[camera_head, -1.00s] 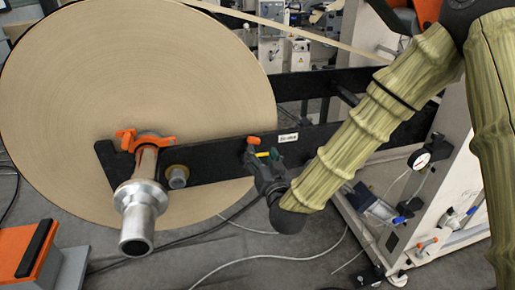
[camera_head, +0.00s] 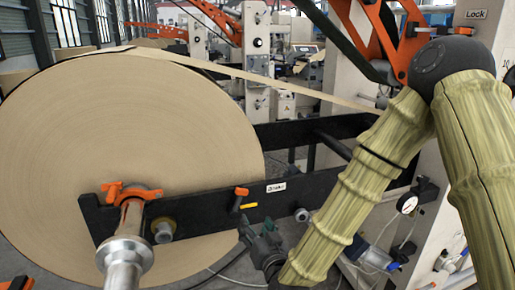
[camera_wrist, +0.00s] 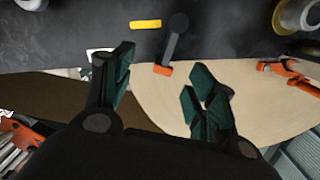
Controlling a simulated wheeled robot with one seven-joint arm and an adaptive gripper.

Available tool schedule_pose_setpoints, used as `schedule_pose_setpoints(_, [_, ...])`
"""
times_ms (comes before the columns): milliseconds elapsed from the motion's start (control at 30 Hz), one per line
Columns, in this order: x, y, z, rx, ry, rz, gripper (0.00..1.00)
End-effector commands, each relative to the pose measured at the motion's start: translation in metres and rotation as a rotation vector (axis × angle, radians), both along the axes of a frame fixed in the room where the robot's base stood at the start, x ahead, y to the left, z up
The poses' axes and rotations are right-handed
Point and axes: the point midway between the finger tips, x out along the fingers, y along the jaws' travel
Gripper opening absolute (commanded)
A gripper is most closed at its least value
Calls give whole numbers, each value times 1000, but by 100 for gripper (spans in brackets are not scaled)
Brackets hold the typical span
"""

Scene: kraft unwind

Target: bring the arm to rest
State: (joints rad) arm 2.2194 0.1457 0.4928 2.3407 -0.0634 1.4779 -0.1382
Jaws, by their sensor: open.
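My arm, in a ribbed greenish-yellow sleeve, reaches down from the upper right in the head view. My gripper (camera_head: 262,236) points toward the black beam (camera_head: 205,202) and sits just below a small lever with an orange end (camera_head: 241,192). In the wrist view my gripper (camera_wrist: 160,88) has its green-padded fingers spread wide with nothing between them. The lever (camera_wrist: 174,42) shows there beyond the fingertips, apart from them, its orange end toward the gap. A yellow mark (camera_wrist: 145,24) lies beside it on the beam.
A large kraft paper roll (camera_head: 110,130) fills the left, with a metal shaft (camera_head: 126,255) and orange clamp (camera_head: 130,192) jutting forward. A paper web (camera_head: 265,80) runs to the upper right. A white machine cabinet with a pressure gauge (camera_head: 407,204) stands at right near my arm.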

Motion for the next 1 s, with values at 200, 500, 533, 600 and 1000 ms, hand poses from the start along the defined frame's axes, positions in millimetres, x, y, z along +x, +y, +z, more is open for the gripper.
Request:
schedule_pose_setpoints(200, [-35, -31, -112, -96, 257, 17, 57])
schedule_pose_setpoints(500, [-123, -90, -250, -224, 639, 31, 57])
schedule_pose_setpoints(533, [-134, -96, -262, -236, 679, 30, 57])
schedule_pose_setpoints(600, [-160, -112, -288, -263, 771, 30, 57])
schedule_pose_setpoints(1000, [-328, -207, -384, -409, 1272, 3, 57])
